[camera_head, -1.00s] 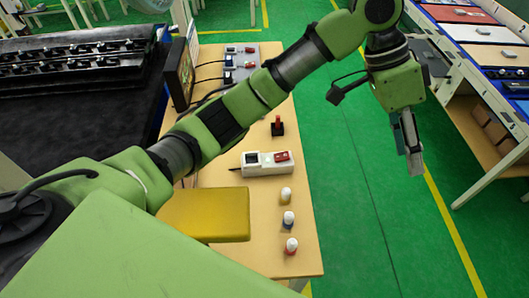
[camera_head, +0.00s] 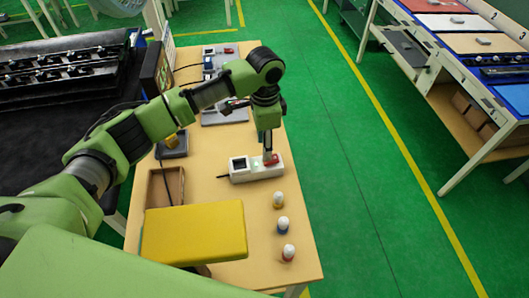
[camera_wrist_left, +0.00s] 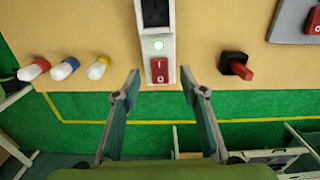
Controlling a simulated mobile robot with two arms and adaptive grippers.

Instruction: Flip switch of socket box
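The white socket box (camera_head: 245,176) lies on the wooden table (camera_head: 305,255), and its red rocker switch (camera_head: 271,160) is at its right end. In the left wrist view the socket box (camera_wrist_left: 167,18) shows a dark socket, a lit green light and the red switch (camera_wrist_left: 160,70) with a round mark at its lower end. My left gripper (camera_head: 267,153) points down over the switch end of the box. Its fingers (camera_wrist_left: 160,84) are open, one on each side of the switch, with nothing between them gripped. Contact with the switch cannot be told. My right gripper is not in view.
A red-handled switch (camera_wrist_left: 236,66) shows beside the box in the wrist view. Green floor lies to the right.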

